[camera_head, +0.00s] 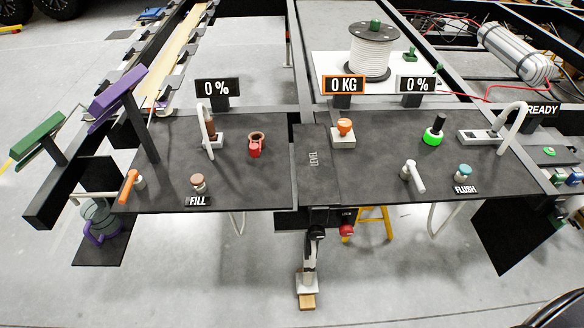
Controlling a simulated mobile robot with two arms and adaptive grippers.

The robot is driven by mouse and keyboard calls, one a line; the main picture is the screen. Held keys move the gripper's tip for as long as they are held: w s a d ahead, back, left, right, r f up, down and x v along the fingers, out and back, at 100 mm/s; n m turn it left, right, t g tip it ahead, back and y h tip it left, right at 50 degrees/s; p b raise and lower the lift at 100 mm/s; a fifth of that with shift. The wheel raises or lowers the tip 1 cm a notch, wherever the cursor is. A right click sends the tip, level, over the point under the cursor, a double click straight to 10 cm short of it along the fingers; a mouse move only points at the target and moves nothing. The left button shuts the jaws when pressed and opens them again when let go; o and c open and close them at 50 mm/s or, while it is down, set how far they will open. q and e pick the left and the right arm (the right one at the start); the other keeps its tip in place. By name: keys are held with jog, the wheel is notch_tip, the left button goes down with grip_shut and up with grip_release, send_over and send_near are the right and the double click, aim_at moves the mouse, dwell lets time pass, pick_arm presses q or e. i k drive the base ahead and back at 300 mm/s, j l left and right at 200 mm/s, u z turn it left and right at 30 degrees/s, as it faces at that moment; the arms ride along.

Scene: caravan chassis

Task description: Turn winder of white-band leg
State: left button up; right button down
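A leg (309,262) hangs below the middle of the black deck, at the front. It has a pale, whitish part (307,283) near its foot and stands over a small tan block (306,301). I cannot tell for sure that the pale part is a white band. A black round knob (316,232) sits at the leg's top, and a red knob (346,230) is just right of it. Which of these is the winder is too small to tell. Neither of my grippers shows in the head view.
The black deck (240,180) carries an orange-handled lever (131,186), a white-handled lever (413,177), a brown knob (198,183) and a teal knob (464,172). A yellow stand (374,225) is behind the red knob. The grey floor (180,285) in front is mostly clear.

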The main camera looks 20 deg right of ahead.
aim_at(316, 232)
jog(key=z, duration=0.7)
